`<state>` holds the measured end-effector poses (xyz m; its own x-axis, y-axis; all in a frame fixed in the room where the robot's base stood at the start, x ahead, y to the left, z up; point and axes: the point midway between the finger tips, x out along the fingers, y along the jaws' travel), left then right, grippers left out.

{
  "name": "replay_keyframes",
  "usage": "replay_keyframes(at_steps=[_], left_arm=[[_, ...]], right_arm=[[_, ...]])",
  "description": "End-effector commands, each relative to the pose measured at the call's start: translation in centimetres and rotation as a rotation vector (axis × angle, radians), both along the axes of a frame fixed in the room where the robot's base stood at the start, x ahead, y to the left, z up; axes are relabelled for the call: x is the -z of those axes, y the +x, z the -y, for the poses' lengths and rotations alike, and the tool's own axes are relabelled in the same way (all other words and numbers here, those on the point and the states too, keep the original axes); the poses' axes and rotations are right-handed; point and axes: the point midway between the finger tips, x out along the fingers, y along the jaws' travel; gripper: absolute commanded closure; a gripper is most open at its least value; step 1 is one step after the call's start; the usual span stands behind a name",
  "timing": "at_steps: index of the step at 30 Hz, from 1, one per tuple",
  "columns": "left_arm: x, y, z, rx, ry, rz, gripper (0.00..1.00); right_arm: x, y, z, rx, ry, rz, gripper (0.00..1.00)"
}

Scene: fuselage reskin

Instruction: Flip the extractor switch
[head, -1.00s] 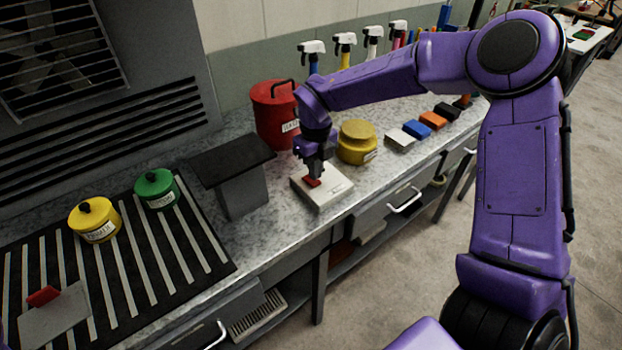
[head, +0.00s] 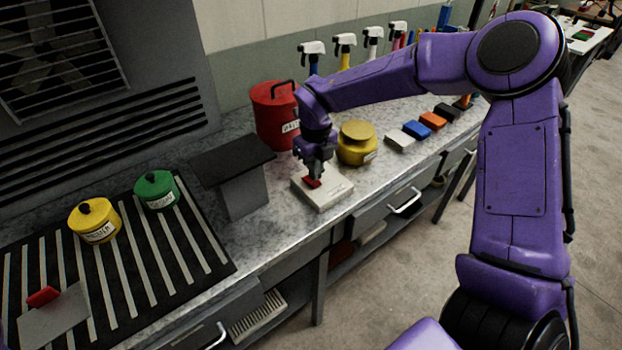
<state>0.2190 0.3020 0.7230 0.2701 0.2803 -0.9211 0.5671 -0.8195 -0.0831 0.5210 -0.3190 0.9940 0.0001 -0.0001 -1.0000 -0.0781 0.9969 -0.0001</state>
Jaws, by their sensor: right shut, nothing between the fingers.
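The switch is a pale box (head: 328,193) with a red rocker (head: 312,182) on top, on the grey speckled counter. My right gripper (head: 315,172) points down with its fingertips at the red rocker. It is shut and holds nothing. The fingers hide part of the rocker, and I cannot tell whether they touch it or which way it is tipped. The extractor fan (head: 60,55) sits behind a grille at the upper left. My left gripper is not in view.
A red canister (head: 272,112) and a yellow tin (head: 356,150) stand close to my right gripper. A grey stand (head: 240,190) is left of the switch. Yellow (head: 93,222) and green (head: 157,190) pots stand on a striped mat (head: 150,262). Spray bottles line the wall.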

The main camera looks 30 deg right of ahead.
Motion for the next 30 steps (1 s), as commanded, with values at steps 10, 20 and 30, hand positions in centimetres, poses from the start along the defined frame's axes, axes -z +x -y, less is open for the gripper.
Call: replay_keyframes(at_steps=[10, 20, 30], left_arm=[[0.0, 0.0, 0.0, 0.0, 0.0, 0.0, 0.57], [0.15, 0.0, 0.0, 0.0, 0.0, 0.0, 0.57], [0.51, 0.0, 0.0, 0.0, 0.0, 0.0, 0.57]], right_arm=[[0.0, 0.0, 0.0, 0.0, 0.0, 0.0, 1.0], [0.2, 0.0, 0.0, 0.0, 0.0, 0.0, 1.0], [0.74, 0.0, 0.0, 0.0, 0.0, 0.0, 1.0]])
